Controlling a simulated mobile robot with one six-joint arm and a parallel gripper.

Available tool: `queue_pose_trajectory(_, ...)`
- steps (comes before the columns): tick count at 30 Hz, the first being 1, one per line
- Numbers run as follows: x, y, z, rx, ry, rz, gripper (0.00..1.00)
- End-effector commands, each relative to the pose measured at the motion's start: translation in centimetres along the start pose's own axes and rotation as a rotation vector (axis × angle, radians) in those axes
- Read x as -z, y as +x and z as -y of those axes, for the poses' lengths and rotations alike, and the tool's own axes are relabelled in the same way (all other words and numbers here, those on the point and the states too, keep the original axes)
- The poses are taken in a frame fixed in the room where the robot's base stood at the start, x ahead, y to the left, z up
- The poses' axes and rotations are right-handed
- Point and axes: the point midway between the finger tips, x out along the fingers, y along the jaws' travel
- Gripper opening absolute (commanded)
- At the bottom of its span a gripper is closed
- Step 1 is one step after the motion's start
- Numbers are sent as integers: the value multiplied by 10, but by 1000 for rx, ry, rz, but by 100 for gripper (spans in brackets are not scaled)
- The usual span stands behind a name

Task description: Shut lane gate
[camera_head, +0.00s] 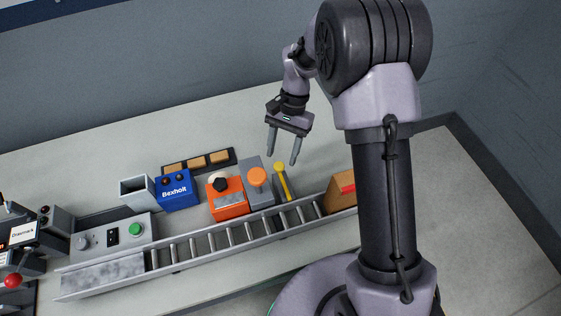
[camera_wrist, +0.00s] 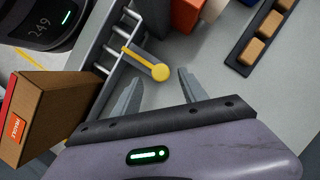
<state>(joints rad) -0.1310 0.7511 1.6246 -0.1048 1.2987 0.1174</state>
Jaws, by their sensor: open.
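The yellow lane gate (camera_head: 284,185) is a bar with a round yellow knob at its far end. It stands out from the far rail of the roller conveyor (camera_head: 225,238), and I see no part of it clearly lying across the rollers. In the wrist view the gate (camera_wrist: 140,60) points with its knob toward my gripper. My gripper (camera_head: 281,158) is open and empty, above the counter just behind the knob. In the wrist view the knob shows between the fingertips of my gripper (camera_wrist: 160,77); I cannot tell whether they touch.
A brown carton (camera_head: 339,194) sits on the conveyor right of the gate. A grey unit with an orange knob (camera_head: 257,177) and an orange box (camera_head: 227,202) stand close to its left. A blue box (camera_head: 176,192) and a dark tray (camera_head: 198,161) are farther left. Counter behind the gate is clear.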

Motion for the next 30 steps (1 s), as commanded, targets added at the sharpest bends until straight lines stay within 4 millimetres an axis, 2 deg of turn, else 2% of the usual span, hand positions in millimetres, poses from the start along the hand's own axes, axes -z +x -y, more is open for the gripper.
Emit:
queue_pose_trajectory(1,0,11,0,-2,-1,1,50)
queue_pose_trajectory(5,0,24,0,0,0,0,50)
queue_pose_trajectory(14,0,28,0,0,0,-2,50)
queue_pose_trajectory(15,0,28,0,0,0,-1,49)
queue_pose_trajectory(21,0,28,0,0,0,-1,9)
queue_pose_trajectory(23,0,28,0,0,0,-1,0)
queue_pose_trajectory(30,0,28,0,0,0,-1,0)
